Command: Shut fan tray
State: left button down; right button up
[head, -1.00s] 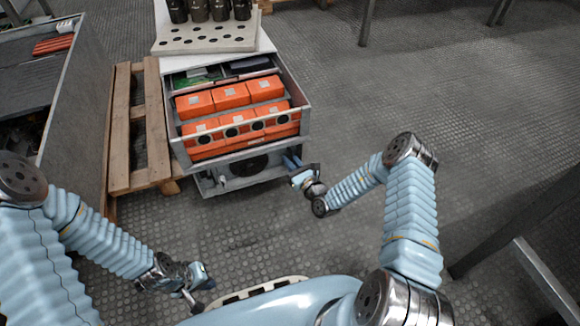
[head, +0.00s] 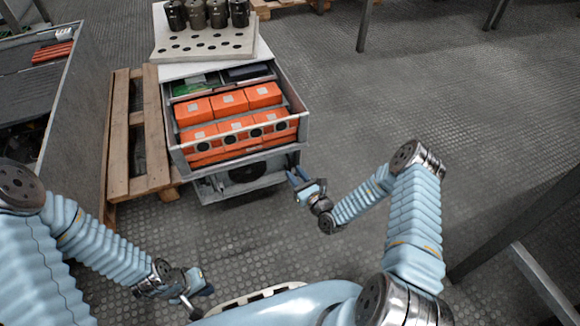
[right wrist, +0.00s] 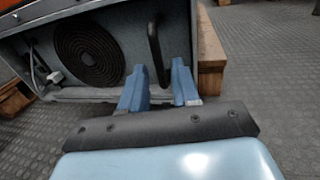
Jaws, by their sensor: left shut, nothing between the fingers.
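The fan tray (head: 245,175) is the low drawer at the bottom of the cabinet, with a round dark fan grille. In the right wrist view the fan tray's front (right wrist: 122,45) shows the grille at left and a black upright handle (right wrist: 154,52) right of it. My left gripper (head: 203,290) is low at left, shut and empty, far from the cabinet.
Above the fan tray, an open drawer holds orange capacitor blocks (head: 235,127). A holed board (head: 205,45) with dark cylinders sits on top. Wooden pallet (head: 138,130) stands close at left. A metal leg (head: 530,265) is at right. The floor between is clear.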

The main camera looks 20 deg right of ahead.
jog(key=p+v, duration=0.1)
jog(key=v, duration=0.8)
jog(key=shift+s, duration=0.1)
jog(key=s+a+r+n+g+y+p, duration=0.1)
jog(key=s+a+r+n+g+y, duration=0.3)
jog(key=a, duration=0.4)
jog(key=s+a+r+n+g+y+p, duration=0.1)
jog(key=s+a+n+g+y+p, duration=0.1)
jog(key=s+a+n+g+y, duration=0.45)
jog(key=s+a+n+g+h+p, duration=0.25)
jog(key=s+n+g+h, duration=0.25)
jog(key=s+n+g, duration=0.8)
jog(key=w+d+r+n+t+h+p, duration=0.2)
jog(key=w+n+t+h, duration=0.3)
jog(key=n, duration=0.3)
jog(key=shift+d+r+t+p, duration=0.2)
jog(key=shift+d+t+p, duration=0.3)
jog(key=shift+d+t, duration=0.35)
